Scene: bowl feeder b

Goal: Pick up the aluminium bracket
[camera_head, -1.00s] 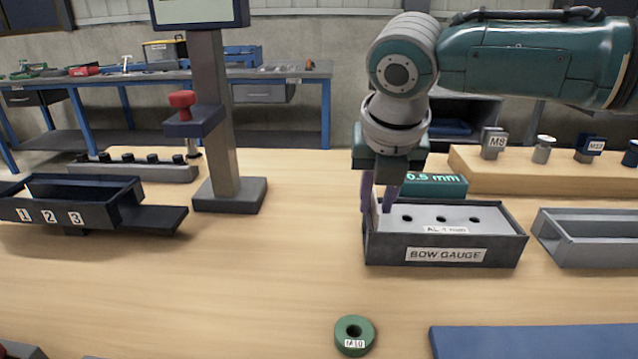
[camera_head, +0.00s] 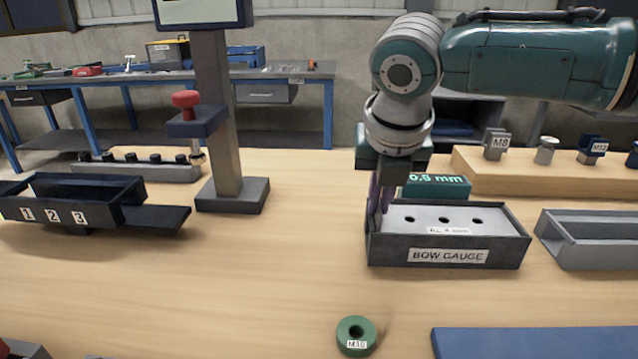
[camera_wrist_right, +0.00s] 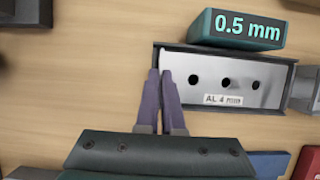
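The aluminium bracket (camera_head: 461,219) is a light grey plate with three dark holes and an "AL 4" label. It lies in the dark open box marked BOW GAUGE (camera_head: 400,254). It also shows in the right wrist view (camera_wrist_right: 261,84). My right gripper (camera_head: 378,222) points down at the box's left end. Its purple fingers (camera_wrist_right: 160,74) are close together, one on each side of the bracket's left end, and appear shut on its upright edge. The exact contact is hidden by the fingers. My left gripper is not in view.
A green block reading 0.5 mm (camera_head: 440,186) stands right behind the gauge. A grey tray (camera_head: 590,252) is to its right. A green M10 ring (camera_head: 356,336) and a blue mat (camera_head: 530,343) lie in front. A post (camera_head: 220,120) and a numbered bin (camera_head: 80,213) stand left.

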